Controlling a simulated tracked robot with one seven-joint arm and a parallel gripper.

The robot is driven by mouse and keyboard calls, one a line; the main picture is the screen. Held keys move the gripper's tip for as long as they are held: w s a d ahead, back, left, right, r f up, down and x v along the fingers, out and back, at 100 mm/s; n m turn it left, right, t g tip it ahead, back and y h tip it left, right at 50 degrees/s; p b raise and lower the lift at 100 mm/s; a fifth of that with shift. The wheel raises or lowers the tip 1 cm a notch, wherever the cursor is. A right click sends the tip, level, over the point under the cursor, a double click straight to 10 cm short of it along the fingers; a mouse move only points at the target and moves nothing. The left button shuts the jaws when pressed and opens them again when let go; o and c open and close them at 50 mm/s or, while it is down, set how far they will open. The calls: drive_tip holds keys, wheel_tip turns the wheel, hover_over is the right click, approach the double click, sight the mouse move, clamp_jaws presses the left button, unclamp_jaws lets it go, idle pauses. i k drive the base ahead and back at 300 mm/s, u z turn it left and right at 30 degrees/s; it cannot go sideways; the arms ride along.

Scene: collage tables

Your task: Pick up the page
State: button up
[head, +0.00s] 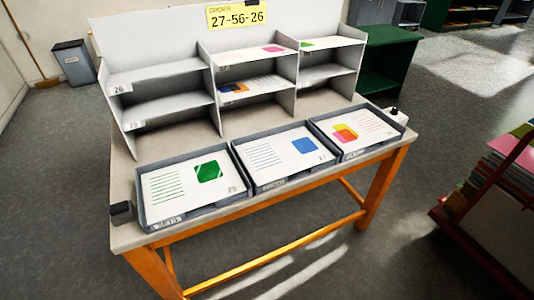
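Pages lie in three grey trays along the table's front edge. The left page (170,188) has green lines and a green square, and sits in the left tray (192,216). The middle page (280,158) has blue lines and a blue square, in the middle tray (285,181). The right page (370,126) has pink lines and overlapping pink, yellow and red shapes, in the right tray (365,152). Each page lies flat. My gripper is not in view.
A white shelf unit (160,80) stands behind the trays; some compartments hold pages, the left ones look empty. A yellow sign (236,16) reads "27-56-26". A small dark block (121,212) sits at the table's left corner. A red rack (485,235) stands right; floor in front is clear.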

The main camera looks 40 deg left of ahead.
sight(268, 159)
drive_tip(key=u, duration=0.1)
drive_tip(key=i, duration=0.2)
drive_tip(key=u, duration=1.95)
drive_tip(key=k, duration=0.95)
drive_tip(key=u, duration=0.2)
drive_tip(key=i, duration=0.85)
drive_tip(key=z, duration=0.15)
